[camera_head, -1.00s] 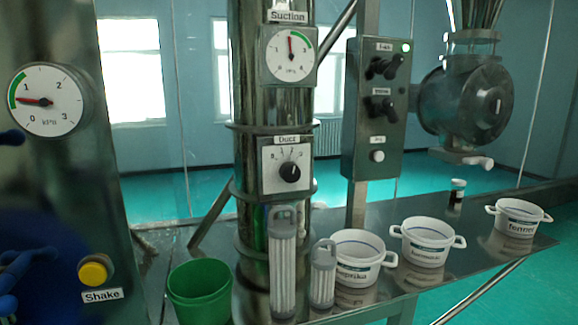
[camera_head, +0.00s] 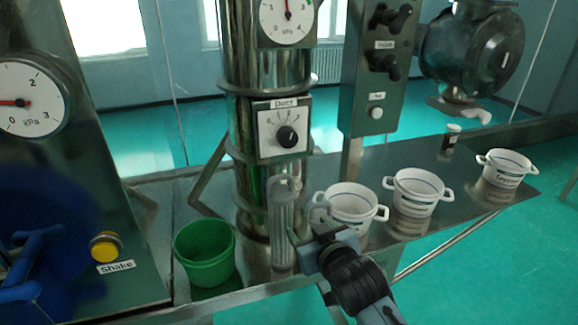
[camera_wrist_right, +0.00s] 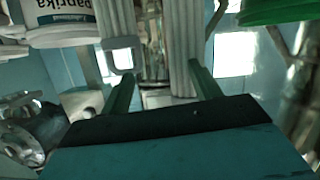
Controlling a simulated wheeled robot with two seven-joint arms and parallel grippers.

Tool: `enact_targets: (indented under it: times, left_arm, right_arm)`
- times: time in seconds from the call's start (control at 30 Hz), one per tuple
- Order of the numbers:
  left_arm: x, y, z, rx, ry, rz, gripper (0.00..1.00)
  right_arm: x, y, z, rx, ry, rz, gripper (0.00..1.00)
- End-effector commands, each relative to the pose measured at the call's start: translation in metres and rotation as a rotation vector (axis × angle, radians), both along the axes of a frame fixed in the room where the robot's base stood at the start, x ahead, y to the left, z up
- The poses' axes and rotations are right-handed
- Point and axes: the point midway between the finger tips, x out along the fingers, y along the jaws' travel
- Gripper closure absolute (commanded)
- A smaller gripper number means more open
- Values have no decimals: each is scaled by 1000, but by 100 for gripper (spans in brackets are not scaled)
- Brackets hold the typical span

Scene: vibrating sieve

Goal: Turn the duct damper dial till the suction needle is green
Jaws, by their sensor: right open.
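The damper dial (camera_head: 287,137) is a black knob on a white scale plate labelled Duct, fixed to the shiny vertical duct (camera_head: 240,185). Its exact pointing is too small to tell. The suction gauge (camera_head: 285,20) is above it, cut by the top edge of the head view. Its needle points nearly straight up, left of the green arc. My right gripper (camera_head: 308,222) is open and empty, below and right of the dial and apart from it. In the right wrist view my gripper (camera_wrist_right: 161,70) has pale ribbed cylinders beyond its fingers. My left gripper is out of view.
Pale ribbed cartridges (camera_head: 281,230) stand in front of the duct, one mostly hidden by my gripper. A green bucket (camera_head: 205,255) is left, several white pots (camera_head: 415,190) right. A switch box (camera_head: 376,75) stands right of the duct. A kPa gauge (camera_head: 25,100) and yellow Shake button (camera_head: 105,247) are left.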

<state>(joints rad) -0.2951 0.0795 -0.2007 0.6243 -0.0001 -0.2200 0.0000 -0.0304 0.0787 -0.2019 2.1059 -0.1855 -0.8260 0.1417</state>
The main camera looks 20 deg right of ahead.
Motion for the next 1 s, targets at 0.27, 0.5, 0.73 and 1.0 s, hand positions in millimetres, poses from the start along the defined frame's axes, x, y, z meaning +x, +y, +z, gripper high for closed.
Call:
enact_targets:
  times: [0.27,0.5,0.73,1.0]
  left_arm:
    - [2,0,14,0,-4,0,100]
    - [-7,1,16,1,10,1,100]
    - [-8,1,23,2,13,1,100]
    - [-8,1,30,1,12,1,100]
  right_arm:
    - [3,2,141,38,-288,-8,37]
    - [22,3,152,42,-314,-9,37]
    - [64,4,153,41,-313,-8,37]
    - [109,6,152,41,-312,-8,37]
